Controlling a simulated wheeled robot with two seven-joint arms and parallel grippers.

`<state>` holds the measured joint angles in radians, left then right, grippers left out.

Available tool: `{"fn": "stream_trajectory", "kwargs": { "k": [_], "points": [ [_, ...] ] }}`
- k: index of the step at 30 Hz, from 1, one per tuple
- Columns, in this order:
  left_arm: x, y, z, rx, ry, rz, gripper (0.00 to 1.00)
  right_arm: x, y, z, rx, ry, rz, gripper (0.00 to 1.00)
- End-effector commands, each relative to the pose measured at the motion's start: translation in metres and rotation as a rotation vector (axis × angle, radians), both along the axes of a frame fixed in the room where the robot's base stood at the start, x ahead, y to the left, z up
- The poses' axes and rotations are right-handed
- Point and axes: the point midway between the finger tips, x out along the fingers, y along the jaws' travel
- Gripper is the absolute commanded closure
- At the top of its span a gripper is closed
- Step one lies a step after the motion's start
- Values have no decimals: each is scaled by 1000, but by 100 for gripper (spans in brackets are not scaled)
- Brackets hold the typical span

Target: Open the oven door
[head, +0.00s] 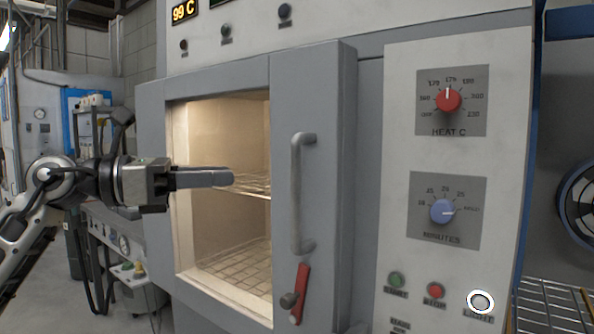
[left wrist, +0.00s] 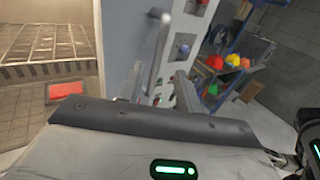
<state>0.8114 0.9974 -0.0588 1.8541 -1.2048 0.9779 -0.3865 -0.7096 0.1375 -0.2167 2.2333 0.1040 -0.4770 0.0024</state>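The oven door (head: 312,105) is a grey frame around a window with a lit interior behind it. It looks shut in the head view. A vertical grey bar handle (head: 296,195) is on its right side, with a red lever (head: 301,288) below it, tilted slightly. My left gripper (head: 232,178) is in front of the window, left of the handle and apart from it. In the left wrist view its two fingers (left wrist: 160,90) are spread with nothing held, and the handle (left wrist: 159,50) shows ahead between them. My right gripper is not in view.
Right of the door is a control panel (head: 400,150) with a red heat knob (head: 448,100), a blue minutes knob (head: 442,211) and buttons. Wire racks (head: 245,265) show inside the oven. Other equipment (head: 95,120) stands behind my left arm. Shelves with coloured helmets (left wrist: 232,62) show in the wrist view.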

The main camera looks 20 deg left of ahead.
Motion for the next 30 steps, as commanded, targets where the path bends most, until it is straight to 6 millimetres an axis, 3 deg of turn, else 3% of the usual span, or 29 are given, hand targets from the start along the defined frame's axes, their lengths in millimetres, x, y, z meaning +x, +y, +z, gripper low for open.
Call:
{"fn": "stream_trajectory", "kwargs": {
  "k": [6,15,21,30],
  "points": [
    [28,-42,5,-5,0,-8,65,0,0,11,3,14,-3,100],
    [62,-86,3,-7,1,-4,65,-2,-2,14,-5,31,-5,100],
    [72,-99,1,-5,2,-2,65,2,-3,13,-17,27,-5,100],
    [74,-101,0,-4,2,-2,65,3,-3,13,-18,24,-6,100]
  ]
}}
